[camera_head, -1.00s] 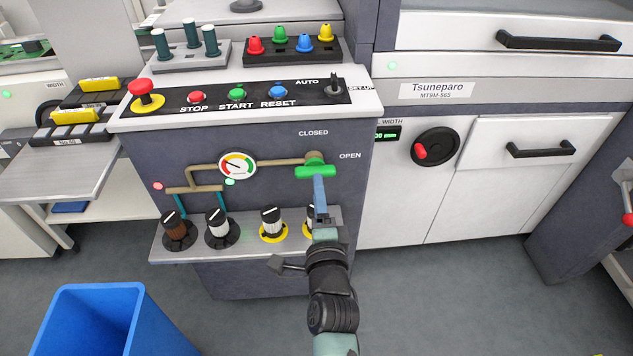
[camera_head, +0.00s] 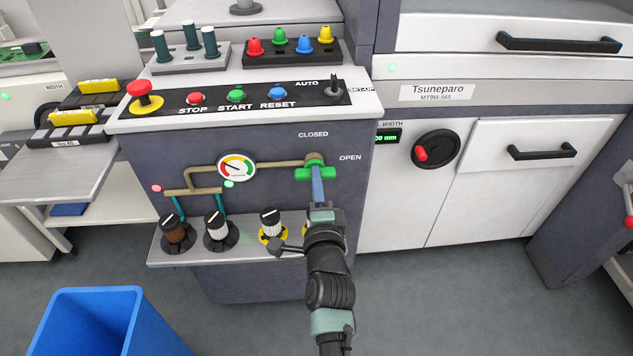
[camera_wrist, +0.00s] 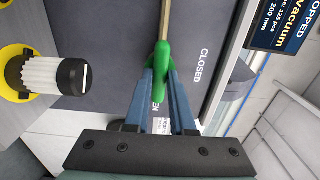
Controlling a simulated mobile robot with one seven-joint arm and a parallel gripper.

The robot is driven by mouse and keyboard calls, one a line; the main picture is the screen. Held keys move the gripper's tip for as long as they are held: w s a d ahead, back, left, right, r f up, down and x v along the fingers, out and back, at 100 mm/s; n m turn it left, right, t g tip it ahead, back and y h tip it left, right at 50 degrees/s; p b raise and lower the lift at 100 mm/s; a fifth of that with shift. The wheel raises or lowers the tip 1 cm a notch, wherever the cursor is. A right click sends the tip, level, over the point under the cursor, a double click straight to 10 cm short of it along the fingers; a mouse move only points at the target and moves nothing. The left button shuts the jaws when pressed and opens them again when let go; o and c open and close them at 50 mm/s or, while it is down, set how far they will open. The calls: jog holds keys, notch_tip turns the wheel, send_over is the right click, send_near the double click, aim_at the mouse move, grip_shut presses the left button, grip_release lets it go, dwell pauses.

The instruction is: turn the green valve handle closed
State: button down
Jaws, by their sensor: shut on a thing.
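The green valve handle (camera_head: 301,174) is on the dark front panel at the right end of a brass pipe, lying roughly level in the head view, below the CLOSED label and left of the OPEN label. My gripper (camera_head: 317,175) reaches it from below. In the wrist view the green handle (camera_wrist: 161,75) lies between the two blue fingers of my gripper (camera_wrist: 160,77), which are shut on it. The fingers cover the middle of the handle in the head view.
A shelf (camera_head: 252,232) with several knobs juts out below the valve; my wrist passes in front of its right end. A pressure gauge (camera_head: 236,168) sits left on the pipe. A blue bin (camera_head: 95,300) stands on the floor at lower left.

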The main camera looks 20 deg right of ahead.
jog(key=shift+n, duration=0.3)
jog(key=n+b, duration=0.1)
jog(key=n, duration=0.2)
jog(key=shift+f+n, duration=0.1)
jog(key=shift+n, duration=0.3)
jog(key=n+b, duration=0.1)
jog(key=n, duration=0.3)
jog(key=shift+n+b, duration=0.3)
jog(key=shift+b, duration=0.05)
jog(key=n+b, duration=0.1)
jog(key=n, duration=0.3)
jog(key=shift+n+b, duration=0.85)
jog(key=shift+n, duration=1.55)
jog(key=c, duration=0.8)
grip_release()
jog(key=shift+o, duration=0.2)
